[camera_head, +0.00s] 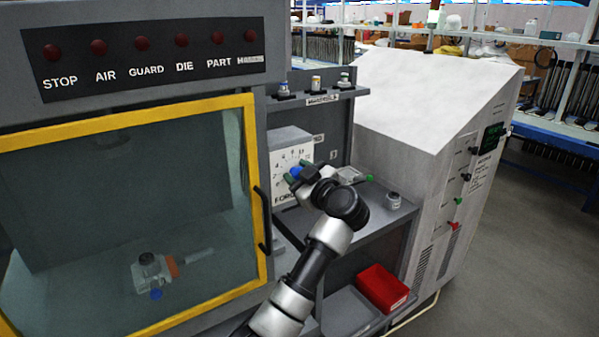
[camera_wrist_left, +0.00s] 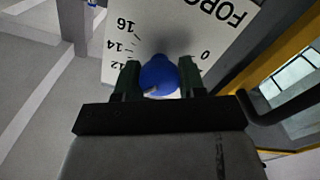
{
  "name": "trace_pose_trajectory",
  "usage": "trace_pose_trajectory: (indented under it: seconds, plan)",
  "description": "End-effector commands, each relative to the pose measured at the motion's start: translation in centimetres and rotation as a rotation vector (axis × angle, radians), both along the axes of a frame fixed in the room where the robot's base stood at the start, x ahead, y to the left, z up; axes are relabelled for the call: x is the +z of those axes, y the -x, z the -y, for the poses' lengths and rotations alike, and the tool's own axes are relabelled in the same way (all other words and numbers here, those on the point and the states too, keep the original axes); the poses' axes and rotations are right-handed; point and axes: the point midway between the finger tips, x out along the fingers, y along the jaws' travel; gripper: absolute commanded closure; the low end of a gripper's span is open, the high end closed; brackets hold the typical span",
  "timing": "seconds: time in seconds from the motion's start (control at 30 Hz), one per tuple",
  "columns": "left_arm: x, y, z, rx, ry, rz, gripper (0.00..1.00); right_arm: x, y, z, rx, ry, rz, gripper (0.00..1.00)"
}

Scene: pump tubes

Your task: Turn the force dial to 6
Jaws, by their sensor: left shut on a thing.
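The force dial is a blue knob (camera_head: 296,172) on a white numbered face (camera_head: 291,157) on the front of a grey box. My left gripper (camera_head: 293,177) reaches it from the front right. In the left wrist view the blue knob (camera_wrist_left: 159,76) sits between the two dark green fingers of my left gripper (camera_wrist_left: 160,80), which are shut on it. The wrist view shows the face (camera_wrist_left: 205,35) upside down, with 12, 14, 16 and 0 readable. The knob's pointer is not clear, so I cannot tell its setting. My right gripper is not in view.
A machine with a yellow-framed clear guard (camera_head: 255,180) stands at the left, its black handle (camera_head: 262,205) near my arm. Small parts stand on the shelf (camera_head: 330,95) above the dial. A red bin (camera_head: 382,288) sits below right. A light grey cabinet (camera_head: 425,100) stands at the right.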

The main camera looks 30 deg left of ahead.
Motion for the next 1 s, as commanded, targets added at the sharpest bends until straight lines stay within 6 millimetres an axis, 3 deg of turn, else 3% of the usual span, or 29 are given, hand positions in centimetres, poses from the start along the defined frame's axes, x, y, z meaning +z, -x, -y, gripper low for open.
trace_pose_trajectory:
  seconds: [0.43,1.0]
  plan:
    - [-0.3,0.1,0.1,0.000,0.166,0.385,0.84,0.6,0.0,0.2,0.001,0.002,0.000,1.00]
    - [-0.6,0.2,0.0,0.002,0.352,0.841,0.84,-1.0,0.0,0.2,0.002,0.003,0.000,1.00]
